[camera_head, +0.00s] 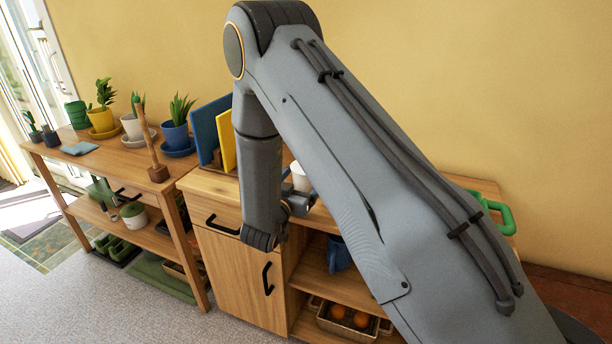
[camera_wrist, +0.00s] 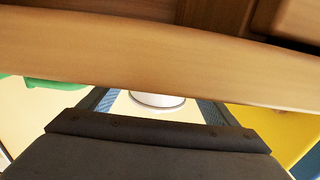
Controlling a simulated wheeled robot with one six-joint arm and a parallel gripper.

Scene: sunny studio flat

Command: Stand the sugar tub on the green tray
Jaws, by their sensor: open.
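A white round tub (camera_head: 300,178), likely the sugar tub, stands on the wooden counter, mostly hidden behind my arm. In the wrist view a white round thing (camera_wrist: 158,100) shows between the fingers, cut off by the counter edge. My gripper (camera_head: 300,203) is at the counter's front edge, close to the tub; in the wrist view its fingers (camera_wrist: 154,104) are apart with nothing visibly clamped. A green handle-like part (camera_head: 498,213), perhaps of the green tray, shows at the right end of the counter; the rest is hidden by my arm. Green also shows at left in the wrist view (camera_wrist: 55,85).
Blue (camera_head: 208,128) and yellow (camera_head: 227,140) boards stand left of the tub. The counter's front edge (camera_wrist: 150,55) crosses the wrist view. Potted plants (camera_head: 177,125) stand on the left bench. Lower shelves hold a blue item (camera_head: 339,254) and a basket (camera_head: 347,322).

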